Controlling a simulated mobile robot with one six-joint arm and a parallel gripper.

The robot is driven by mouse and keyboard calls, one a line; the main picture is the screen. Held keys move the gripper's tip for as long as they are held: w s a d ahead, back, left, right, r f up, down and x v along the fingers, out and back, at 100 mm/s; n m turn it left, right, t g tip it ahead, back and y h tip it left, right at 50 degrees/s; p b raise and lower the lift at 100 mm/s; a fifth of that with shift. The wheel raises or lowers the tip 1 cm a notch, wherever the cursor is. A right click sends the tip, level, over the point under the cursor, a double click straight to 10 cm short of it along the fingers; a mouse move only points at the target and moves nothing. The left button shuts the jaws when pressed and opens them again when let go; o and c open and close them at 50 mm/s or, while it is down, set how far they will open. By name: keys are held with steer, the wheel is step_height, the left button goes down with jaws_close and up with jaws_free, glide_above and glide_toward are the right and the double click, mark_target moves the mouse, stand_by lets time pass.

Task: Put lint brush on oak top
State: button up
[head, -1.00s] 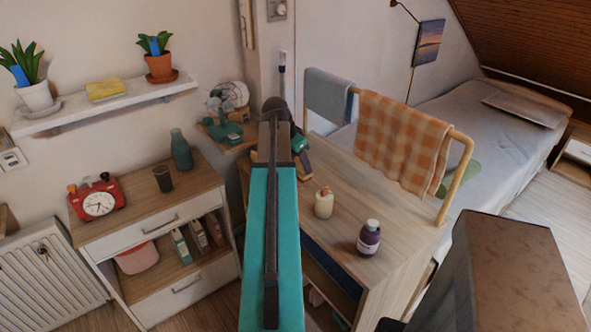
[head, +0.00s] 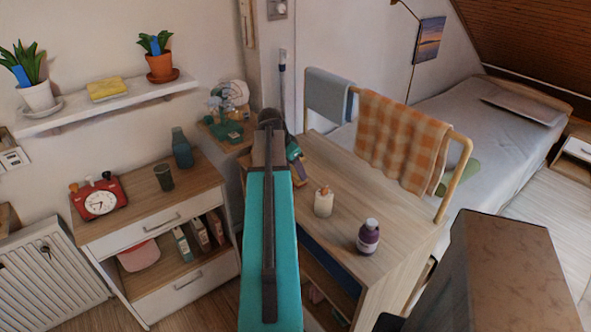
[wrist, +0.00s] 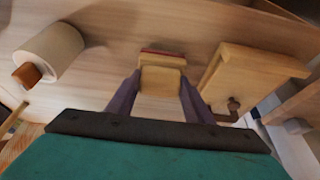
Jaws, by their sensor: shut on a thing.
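In the wrist view my gripper (wrist: 158,88) has its two purple fingers closed on the sides of a small pale-wood block with a dark red strip along its far edge, which I take for the lint brush (wrist: 162,80). A wood-grained surface lies behind it; I cannot tell whether the brush touches it. In the head view my arm hides most of the gripper and the brush. A teal part of my wrist shows at the near left end of the oak top (head: 345,178) of the desk.
In the wrist view a pale wooden piece (wrist: 250,75) is close right of the fingers. Left is a drawer unit (head: 130,215).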

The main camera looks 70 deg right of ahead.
steer(key=shift+f, duration=0.25)
steer(key=shift+f, duration=0.15)
steer(key=o, duration=1)
steer(key=shift+r, duration=0.25)
steer(key=b+v, duration=0.2)
steer(key=v, duration=1)
steer(key=shift+f, duration=0.15)
